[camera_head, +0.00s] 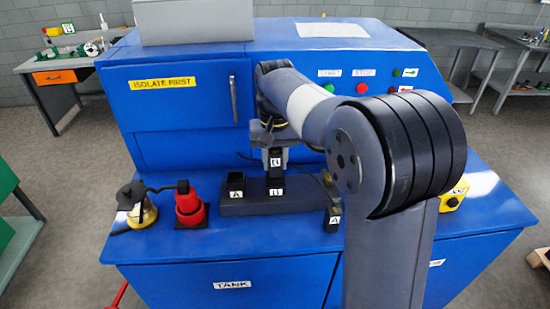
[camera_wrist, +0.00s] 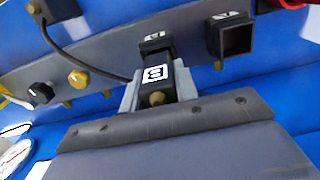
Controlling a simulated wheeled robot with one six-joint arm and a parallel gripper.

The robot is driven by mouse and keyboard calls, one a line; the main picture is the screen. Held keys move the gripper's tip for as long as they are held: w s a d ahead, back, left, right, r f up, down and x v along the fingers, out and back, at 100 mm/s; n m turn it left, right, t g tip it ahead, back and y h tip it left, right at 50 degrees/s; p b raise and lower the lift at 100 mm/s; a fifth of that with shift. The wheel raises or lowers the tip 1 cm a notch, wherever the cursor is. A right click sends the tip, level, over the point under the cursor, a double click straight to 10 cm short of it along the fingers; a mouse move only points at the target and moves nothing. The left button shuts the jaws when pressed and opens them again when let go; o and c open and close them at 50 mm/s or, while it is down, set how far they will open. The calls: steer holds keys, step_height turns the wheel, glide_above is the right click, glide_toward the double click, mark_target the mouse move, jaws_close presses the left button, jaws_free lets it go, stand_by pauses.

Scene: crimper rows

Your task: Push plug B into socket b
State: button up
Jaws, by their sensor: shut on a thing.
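Plug B (camera_head: 276,158) is a dark block with a white letter label. My gripper (camera_head: 273,148) is shut on it above the dark block of sockets. In the wrist view the grey jaws (camera_wrist: 158,90) flank plug B (camera_wrist: 155,73), whose label faces the camera. Socket b (camera_head: 276,184) is directly below the plug, and in the wrist view socket b (camera_wrist: 152,44) lies just beyond the plug's far end. The plug lines up closely with the socket, but I cannot tell how far, if at all, it is inside. The socket mouth is mostly hidden by the plug.
Socket A (camera_head: 236,184), open and empty, stands left of socket b. Plug A (camera_head: 333,220) is on the right with a cable. A blue cabinet rises behind.

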mark_target(275, 151)
steer(key=shift+f+b, duration=0.5)
steer(key=shift+f, duration=0.6)
steer(key=o, duration=1.2)
steer(key=shift+c, duration=0.2)
steer(key=shift+r, duration=0.1)
step_height(275, 151, up, 11)
steer(key=shift+f, duration=0.15)
steer(key=shift+f, duration=0.1)
step_height(275, 151, down, 11)
steer(key=shift+r, duration=0.15)
steer(key=shift+r+p, duration=0.35)
steer(key=shift+r, duration=0.25)
